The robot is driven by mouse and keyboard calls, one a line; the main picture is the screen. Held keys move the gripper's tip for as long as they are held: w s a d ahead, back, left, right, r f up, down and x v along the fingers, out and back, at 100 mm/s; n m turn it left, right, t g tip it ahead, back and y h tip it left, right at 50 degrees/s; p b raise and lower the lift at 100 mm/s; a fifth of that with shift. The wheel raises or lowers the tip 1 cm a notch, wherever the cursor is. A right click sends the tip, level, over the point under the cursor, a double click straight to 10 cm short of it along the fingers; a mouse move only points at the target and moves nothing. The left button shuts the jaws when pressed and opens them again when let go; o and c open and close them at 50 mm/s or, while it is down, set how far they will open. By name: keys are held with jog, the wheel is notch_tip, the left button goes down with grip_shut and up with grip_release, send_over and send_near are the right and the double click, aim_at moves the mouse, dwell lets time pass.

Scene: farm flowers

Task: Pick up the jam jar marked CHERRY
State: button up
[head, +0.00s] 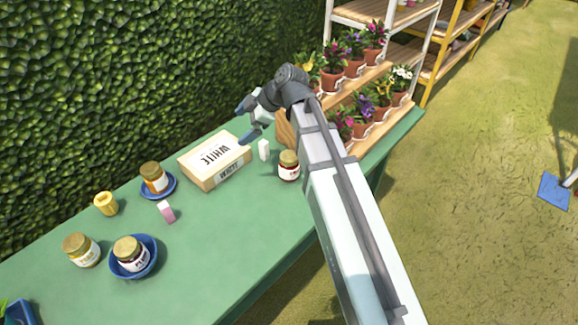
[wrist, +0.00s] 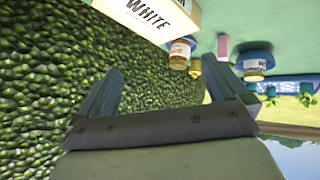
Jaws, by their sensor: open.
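A dark red jam jar (head: 289,166) with a gold lid stands on the green table, right of the box and beside my arm; its label is too small to read. Another dark jar (head: 130,254) sits in a blue bowl, with a label that seems to start with PL. An amber jar (head: 155,179) is on a blue saucer, and a tan-lidded jar (head: 81,250) stands at the left. No label reads clearly as CHERRY. My gripper (head: 246,122) is open and empty above the table's back edge, near the hedge. Its spread fingers show in the wrist view (wrist: 168,70).
A box marked WHITE (head: 214,161) lies below my gripper. A small white block (head: 264,150), a pink block (head: 166,211) and a yellow cup (head: 106,204) are on the table. Potted flowers (head: 355,65) fill the shelves at the right. The table's front middle is clear.

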jog(key=w+d+f+h, duration=0.2)
jog(key=w+d+h, duration=0.1)
jog(key=d+h, duration=0.3)
jog(key=m+g+h, duration=0.2)
send_near(289, 156)
jog(key=shift+s+a+f, duration=0.1)
jog(key=shift+s+f, duration=0.05)
jog(key=shift+f, duration=6.05)
jog(key=c, duration=1.4)
jog(key=shift+r, duration=0.15)
